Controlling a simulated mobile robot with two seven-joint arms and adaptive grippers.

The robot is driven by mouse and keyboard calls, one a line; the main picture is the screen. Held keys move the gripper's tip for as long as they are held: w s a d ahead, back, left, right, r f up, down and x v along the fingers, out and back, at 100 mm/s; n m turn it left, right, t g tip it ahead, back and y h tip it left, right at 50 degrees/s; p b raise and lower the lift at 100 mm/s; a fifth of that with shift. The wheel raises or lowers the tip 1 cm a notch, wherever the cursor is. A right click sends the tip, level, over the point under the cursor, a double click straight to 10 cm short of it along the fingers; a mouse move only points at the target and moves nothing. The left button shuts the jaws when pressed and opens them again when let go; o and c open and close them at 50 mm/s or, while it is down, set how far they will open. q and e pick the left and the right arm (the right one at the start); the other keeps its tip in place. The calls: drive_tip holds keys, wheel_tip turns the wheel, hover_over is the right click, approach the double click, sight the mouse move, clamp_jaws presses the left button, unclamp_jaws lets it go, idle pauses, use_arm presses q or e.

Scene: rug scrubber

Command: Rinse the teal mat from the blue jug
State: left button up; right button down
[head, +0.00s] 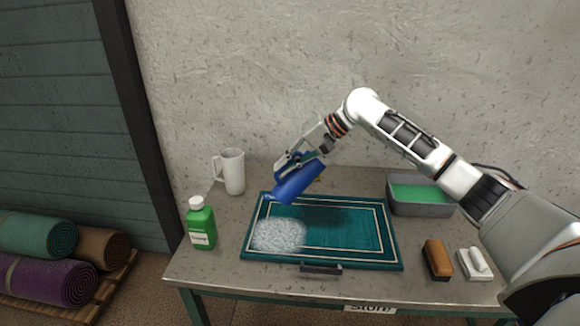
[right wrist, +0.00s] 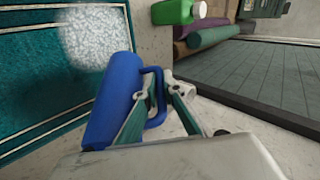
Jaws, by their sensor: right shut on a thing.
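The teal mat (head: 350,240) lies flat on the table with pale border lines. A patch of white foam (head: 279,234) covers its left front part, and a darker area shows near its back middle. My right gripper (head: 303,158) is shut on the blue jug (head: 298,182) and holds it above the mat's back left part. The jug is tilted, its mouth end low and to the left. In the right wrist view the blue jug (right wrist: 117,95) has its handle between my fingers, with the foam beyond it. No stream of water is visible. My left gripper is not in view.
A white jug (head: 231,171) and a green bottle (head: 201,224) stand left of the mat. A grey tub (head: 421,208) with green liquid, a brown brush (head: 437,259) and a white-grey scrubber (head: 475,264) are at the right. Rolled rugs (head: 50,264) lie at the far left.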

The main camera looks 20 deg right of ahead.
drive_tip(key=h, duration=0.2)
drive_tip(key=shift+f+n+h, duration=0.3)
drive_tip(key=shift+f+h, duration=0.6)
drive_tip(key=shift+h, duration=0.6)
drive_tip(key=shift+d+f+n+g+h, duration=0.3)
drive_tip(key=shift+d+f+h, duration=0.2)
drive_tip(key=shift+h, duration=0.2)
drive_tip(key=shift+a, duration=0.1)
